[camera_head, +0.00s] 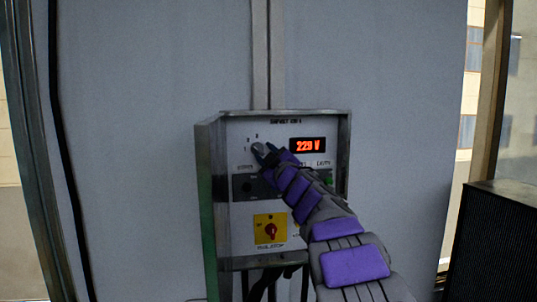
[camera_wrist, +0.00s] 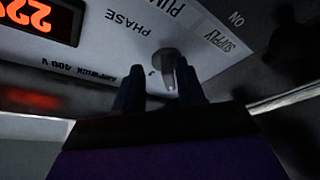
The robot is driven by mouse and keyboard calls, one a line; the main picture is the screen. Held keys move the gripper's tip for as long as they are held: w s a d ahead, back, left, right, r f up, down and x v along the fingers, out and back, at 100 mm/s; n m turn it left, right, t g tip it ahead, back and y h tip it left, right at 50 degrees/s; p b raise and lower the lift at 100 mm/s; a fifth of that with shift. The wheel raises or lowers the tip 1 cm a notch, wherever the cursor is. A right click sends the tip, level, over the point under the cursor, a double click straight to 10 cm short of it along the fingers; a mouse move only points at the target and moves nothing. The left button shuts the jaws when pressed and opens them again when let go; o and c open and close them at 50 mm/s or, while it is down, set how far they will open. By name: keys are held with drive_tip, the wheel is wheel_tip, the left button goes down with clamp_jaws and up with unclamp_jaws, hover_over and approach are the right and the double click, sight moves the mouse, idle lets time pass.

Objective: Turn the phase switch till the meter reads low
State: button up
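The phase switch, a grey knob (camera_wrist: 167,70) with a pointed handle, is on the panel beside the printed word PHASE in the wrist view. My gripper (camera_wrist: 160,80) has its two dark fingers apart, one on each side of the handle. The handle is close to the right finger, and a gap shows on the left; contact is unclear. In the head view my gripper (camera_head: 264,150) is at the panel's upper left and hides most of the knob. The meter (camera_head: 307,145) shows 229 V in red digits; part of it also shows upside down in the wrist view (camera_wrist: 40,18).
The metal control box (camera_head: 235,215) is mounted on a grey wall. A red rotary switch on a yellow plate (camera_head: 270,230) is below, with a green button (camera_head: 328,177) at right. Cables hang underneath. A dark cabinet (camera_head: 497,245) stands at far right.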

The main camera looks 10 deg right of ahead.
drive_tip(key=shift+a, duration=1.5)
drive_tip(key=shift+w+d, duration=0.1)
drive_tip(key=shift+d, duration=1.1)
drive_tip(key=c, duration=0.5)
drive_tip(key=shift+r, duration=0.1)
clamp_jaws()
drive_tip(key=shift+a, duration=0.35)
drive_tip(key=shift+r, duration=0.1)
